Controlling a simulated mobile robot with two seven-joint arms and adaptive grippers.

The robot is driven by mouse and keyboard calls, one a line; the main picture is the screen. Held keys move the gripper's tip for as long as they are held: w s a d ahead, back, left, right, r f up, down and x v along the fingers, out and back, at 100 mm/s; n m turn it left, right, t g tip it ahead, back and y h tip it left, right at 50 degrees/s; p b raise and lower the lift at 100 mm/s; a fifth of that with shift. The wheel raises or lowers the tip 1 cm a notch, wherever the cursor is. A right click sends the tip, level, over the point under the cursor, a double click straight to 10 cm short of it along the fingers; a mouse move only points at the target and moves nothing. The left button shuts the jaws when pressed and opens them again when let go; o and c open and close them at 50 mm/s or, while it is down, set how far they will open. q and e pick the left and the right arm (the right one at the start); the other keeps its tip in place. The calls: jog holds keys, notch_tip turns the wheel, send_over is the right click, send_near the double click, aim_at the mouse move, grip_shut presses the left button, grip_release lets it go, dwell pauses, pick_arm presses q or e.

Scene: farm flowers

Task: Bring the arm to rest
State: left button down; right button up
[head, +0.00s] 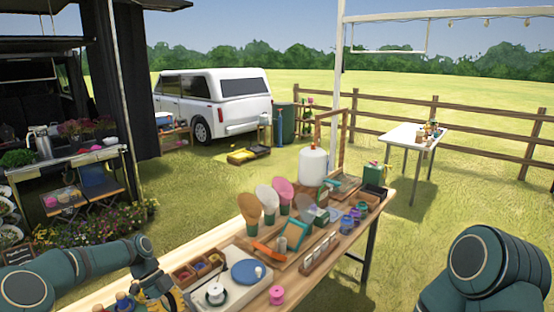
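My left arm (85,262) comes in from the lower left. Its wrist is low beside the near left end of the wooden table (340,232). My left gripper is around the bottom edge of the head view, by a yellowish item (163,296) and some small coloured pegs. Its fingers are too small and cut off to tell apart. My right arm (488,262) shows as a large bent link at the lower right. My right gripper is out of the picture.
Grass is open right of the table. A white side table (405,135) stands by the fence.

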pick_arm(q)
jog(key=s+d+f+n+t, duration=0.2)
jog(key=s+d+f+n, duration=0.2)
jog(key=d+f+n, duration=0.3)
jog(key=s+d+f+n+t, duration=0.1)
jog(key=s+d+f+n, duration=0.5)
jog(key=d, duration=0.4)
jog(key=s+n+t+y, duration=0.2)
jog(key=s+n+t, duration=0.1)
jog(key=s+n, duration=0.8)
notch_tip(320, 180, down, 7)
jog(key=b, duration=0.6)
jog(key=shift+w+d+r, duration=0.15)
jog(key=shift+w+d, duration=0.1)
jog(key=shift+d, duration=0.1)
pick_arm(e)
notch_tip(320, 180, down, 7)
jog(key=shift+w, duration=0.25)
